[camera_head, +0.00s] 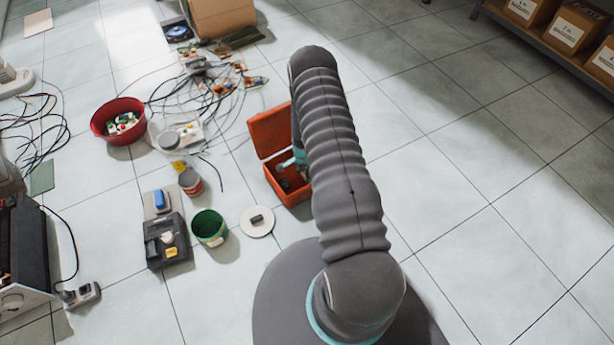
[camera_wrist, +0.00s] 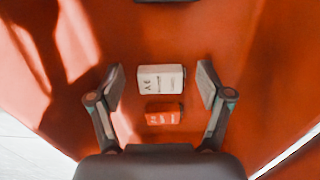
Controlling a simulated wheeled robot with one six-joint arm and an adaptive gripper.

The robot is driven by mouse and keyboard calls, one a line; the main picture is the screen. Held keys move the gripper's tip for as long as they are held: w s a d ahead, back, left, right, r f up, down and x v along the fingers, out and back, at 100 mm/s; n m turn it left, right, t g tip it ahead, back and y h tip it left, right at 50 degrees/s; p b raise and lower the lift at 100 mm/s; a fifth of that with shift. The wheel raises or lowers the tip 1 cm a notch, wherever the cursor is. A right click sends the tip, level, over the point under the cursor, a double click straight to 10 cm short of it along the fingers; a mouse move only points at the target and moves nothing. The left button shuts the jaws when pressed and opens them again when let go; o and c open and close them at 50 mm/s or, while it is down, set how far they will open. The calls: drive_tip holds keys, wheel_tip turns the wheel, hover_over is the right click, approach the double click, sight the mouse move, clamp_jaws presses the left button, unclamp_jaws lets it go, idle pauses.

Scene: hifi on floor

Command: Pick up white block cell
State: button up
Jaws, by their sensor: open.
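The white block cell (camera_wrist: 161,78) is a small white box with dark print, lying inside an orange box, seen in the wrist view. My gripper (camera_wrist: 160,82) is open, with one finger on each side of the white block cell and a gap on both sides. In the head view my arm reaches down into the orange box (camera_head: 270,131), and my own arm hides part of it. I cannot tell the height of the fingertips above the white block cell.
An orange-red block (camera_wrist: 163,114) with print lies just below the white one in the wrist view. A dark object sits at the top edge. In the head view a white disc (camera_head: 257,222) and a green bucket (camera_head: 209,228) stand left of the orange box. Floor to the right is clear.

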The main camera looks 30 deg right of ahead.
sight(304, 176)
drive_tip(key=c, duration=1.2)
drive_tip(key=shift+r, duration=0.1)
drive_tip(key=shift+c, duration=0.2)
wheel_tip(304, 176, up, 10)
